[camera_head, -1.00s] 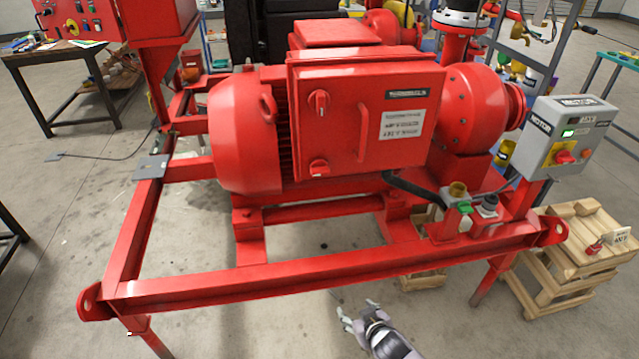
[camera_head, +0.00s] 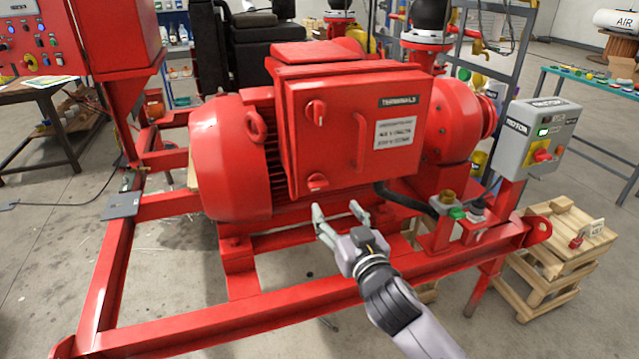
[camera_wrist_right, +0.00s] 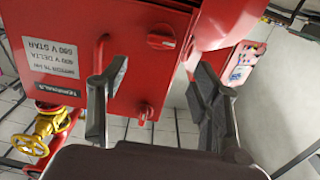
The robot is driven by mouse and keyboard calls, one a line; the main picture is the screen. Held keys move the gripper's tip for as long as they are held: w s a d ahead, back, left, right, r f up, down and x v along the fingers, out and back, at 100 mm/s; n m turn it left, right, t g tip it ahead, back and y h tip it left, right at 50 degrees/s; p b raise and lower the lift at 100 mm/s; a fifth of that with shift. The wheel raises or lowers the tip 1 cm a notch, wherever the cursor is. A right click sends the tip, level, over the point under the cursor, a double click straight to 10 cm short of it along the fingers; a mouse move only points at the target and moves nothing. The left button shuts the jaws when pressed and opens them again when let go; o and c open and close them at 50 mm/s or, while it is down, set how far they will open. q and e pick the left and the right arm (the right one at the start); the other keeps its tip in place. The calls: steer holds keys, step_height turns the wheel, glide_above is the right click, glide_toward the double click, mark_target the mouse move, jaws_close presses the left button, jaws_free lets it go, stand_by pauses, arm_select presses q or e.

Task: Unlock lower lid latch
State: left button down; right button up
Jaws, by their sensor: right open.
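A red terminal box (camera_head: 345,135) with a door sits on the motor. Its lower lid latch (camera_head: 317,183) is a red knob at the door's lower left corner; an upper latch (camera_head: 316,112) is above it. My right gripper (camera_head: 337,212) is open and empty, just below the lower latch and apart from it. In the right wrist view, which looks upside down, the lower latch (camera_wrist_right: 162,38) shows beyond and between the spread fingers (camera_wrist_right: 150,78). My left gripper is not in view.
A door handle (camera_head: 361,141) and labels are on the box. The red skid frame (camera_head: 270,318) runs below my right arm. A black cable (camera_head: 402,199) leaves the box's underside. A grey motor switch box (camera_head: 538,137) stands at the right.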

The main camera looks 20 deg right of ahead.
mark_target(320, 187)
steer(key=w, duration=0.7)
steer(key=w+p, duration=0.1)
steer(key=w, duration=0.3)
steer(key=shift+w+a, duration=0.25)
steer(key=shift+w, duration=0.1)
steer(key=shift+c, duration=0.5)
steer(key=c, duration=1.1)
